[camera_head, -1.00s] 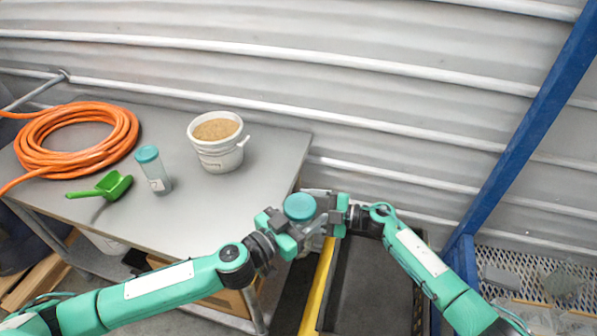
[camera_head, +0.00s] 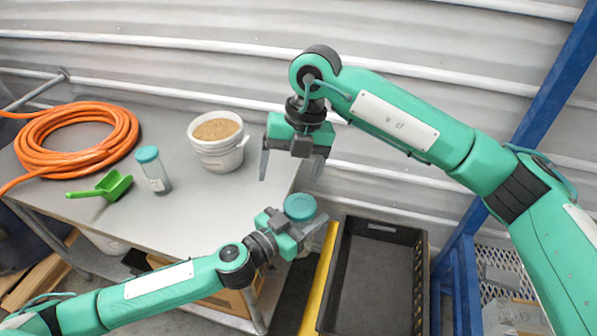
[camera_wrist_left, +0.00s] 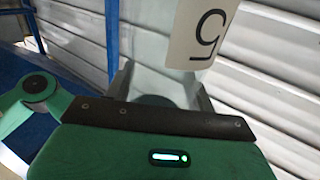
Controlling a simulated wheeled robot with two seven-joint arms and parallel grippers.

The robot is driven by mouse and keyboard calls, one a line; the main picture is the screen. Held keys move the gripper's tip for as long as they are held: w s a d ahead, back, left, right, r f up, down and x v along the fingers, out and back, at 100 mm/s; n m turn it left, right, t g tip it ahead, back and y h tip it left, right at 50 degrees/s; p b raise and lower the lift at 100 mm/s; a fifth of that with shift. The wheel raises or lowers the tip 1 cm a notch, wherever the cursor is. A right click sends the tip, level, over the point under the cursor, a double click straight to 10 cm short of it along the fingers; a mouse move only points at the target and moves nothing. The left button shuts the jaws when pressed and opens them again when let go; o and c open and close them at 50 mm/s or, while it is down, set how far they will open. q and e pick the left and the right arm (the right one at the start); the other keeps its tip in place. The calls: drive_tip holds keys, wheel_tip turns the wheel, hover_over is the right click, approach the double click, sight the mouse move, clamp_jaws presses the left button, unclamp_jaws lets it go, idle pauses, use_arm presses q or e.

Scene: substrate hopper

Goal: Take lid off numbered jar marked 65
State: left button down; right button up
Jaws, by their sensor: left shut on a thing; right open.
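A jar with a round teal lid (camera_head: 299,207) is held upright in my left gripper (camera_head: 302,230), off the table's front right corner. The lid is on it, and its body is mostly hidden by the gripper in the head view. In the left wrist view a white label (camera_wrist_left: 203,32) shows a black "5"; the rest of the number is out of view. My right gripper (camera_head: 291,168) is open and empty, pointing down just above and behind the lid. A second clear jar (camera_head: 157,175) with a teal lid stands on the table; its label is too small to read.
The grey table (camera_head: 215,205) holds a white bucket (camera_head: 220,155) of brown material, a green scoop (camera_head: 110,185) and a coiled orange hose (camera_head: 75,150). A black crate (camera_head: 423,290) lies right of a yellow bar (camera_head: 318,280). A blue post (camera_head: 540,110) stands at right.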

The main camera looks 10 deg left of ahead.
sight(300, 204)
drive_tip(key=shift+s+d+f+t+h, duration=0.1)
drive_tip(key=shift+d+f+t+h, duration=0.05)
drive_tip(key=shift+d+t+h, duration=0.4)
drive_tip(key=shift+s+d+f+t+h, duration=0.1)
drive_tip(key=shift+d+f+t+h, duration=0.2)
drive_tip(key=shift+h, duration=0.35)
drive_tip(key=shift+f, duration=3.8)
drive_tip(key=c, duration=1)
drive_tip(key=o, duration=1.1)
drive_tip(key=shift+r, duration=2.4)
drive_tip(key=shift+c, duration=0.5)
wheel_tip(300, 204, up, 3)
drive_tip(key=shift+w+d+r, duration=0.1)
drive_tip(key=shift+w, duration=0.05)
drive_tip(key=shift+f, duration=4)
